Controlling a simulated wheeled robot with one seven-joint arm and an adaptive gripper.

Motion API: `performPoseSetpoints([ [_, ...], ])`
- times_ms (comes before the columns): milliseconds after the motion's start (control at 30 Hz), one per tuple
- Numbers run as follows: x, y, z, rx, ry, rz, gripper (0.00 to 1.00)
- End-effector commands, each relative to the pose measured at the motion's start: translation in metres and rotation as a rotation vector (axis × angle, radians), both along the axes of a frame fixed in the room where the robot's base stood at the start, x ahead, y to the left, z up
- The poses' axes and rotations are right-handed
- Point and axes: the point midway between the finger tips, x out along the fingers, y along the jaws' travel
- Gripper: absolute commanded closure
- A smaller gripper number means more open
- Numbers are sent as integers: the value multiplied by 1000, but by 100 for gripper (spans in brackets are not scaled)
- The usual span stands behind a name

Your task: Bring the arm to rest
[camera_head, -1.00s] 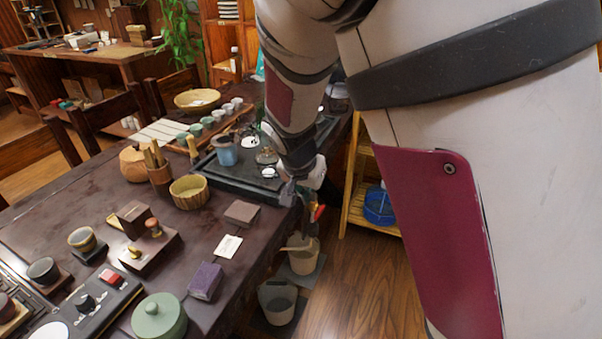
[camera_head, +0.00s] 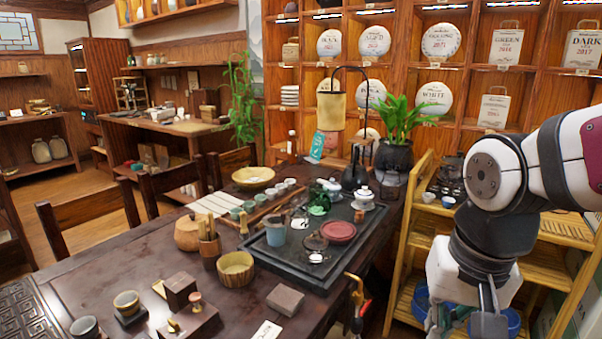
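My arm is at the right of the head view, bent downward in front of the bamboo shelf. My gripper (camera_head: 462,322) hangs at the lower right, pointing down, partly cut off by the bottom edge. It is clear of the table, to the right of it. Its fingers are seen from behind and below the frame, so whether it is open or shut does not show. I see nothing held in it.
The dark tea table (camera_head: 120,268) fills the lower left, with a tea tray (camera_head: 268,262) bearing cups and a red round cake (camera_head: 338,231). A bamboo shelf (camera_head: 404,262) stands close behind my arm. Wrapped tea cakes (camera_head: 441,40) line the wall shelves.

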Motion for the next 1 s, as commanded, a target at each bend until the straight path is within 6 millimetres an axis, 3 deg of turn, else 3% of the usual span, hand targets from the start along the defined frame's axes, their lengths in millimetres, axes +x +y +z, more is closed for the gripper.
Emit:
performPoseSetpoints([
  [100,-43,-5,14,0,-5,74,100],
  [200,-71,-6,19,-9,-2,130,100],
  [567,-140,-5,20,-61,8,263,100],
  [1000,-137,-7,99,-81,-103,262,100],
])
